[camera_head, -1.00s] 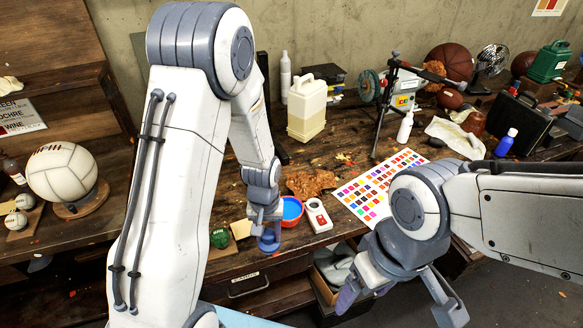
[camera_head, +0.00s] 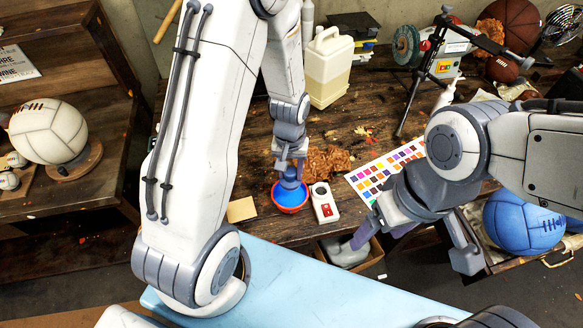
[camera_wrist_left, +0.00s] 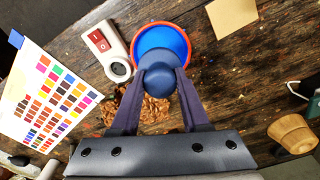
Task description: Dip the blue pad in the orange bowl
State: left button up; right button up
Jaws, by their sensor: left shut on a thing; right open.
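The blue pad (camera_wrist_left: 158,80) is a rounded blue piece held between the fingers of my left gripper (camera_wrist_left: 160,72). In the head view the left gripper (camera_head: 290,164) points down over the orange bowl (camera_head: 290,209), with the pad (camera_head: 290,182) at the bowl's opening. The bowl (camera_wrist_left: 161,24) holds bright blue paint, and the pad covers part of it in the left wrist view. I cannot tell whether the pad touches the paint. My right gripper (camera_head: 412,250) is open and empty, in front of the bench at the right.
A white device with a red switch (camera_head: 324,204) sits just right of the bowl. A colour chart (camera_head: 376,175) lies further right, brown scraps (camera_head: 326,161) behind, and a tan square (camera_head: 241,209) to the left. A jug (camera_head: 326,68) and tripod (camera_head: 420,80) stand farther back.

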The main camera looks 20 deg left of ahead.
aim_at(290, 180)
pick_arm(q)
notch_tip(290, 180, down, 4)
jog(key=b, duration=0.3)
jog(key=shift+f+b, duration=1.35)
jog(key=shift+f, duration=0.5)
jog(key=shift+r, duration=0.1)
jog(key=shift+s+r+p, duration=0.1)
jog(key=shift+r+p, duration=2.5)
jog(key=shift+r, duration=0.3)
notch_tip(290, 180, up, 4)
jog(key=p, duration=0.3)
jog(key=shift+r+p, duration=0.1)
jog(key=shift+p, duration=0.25)
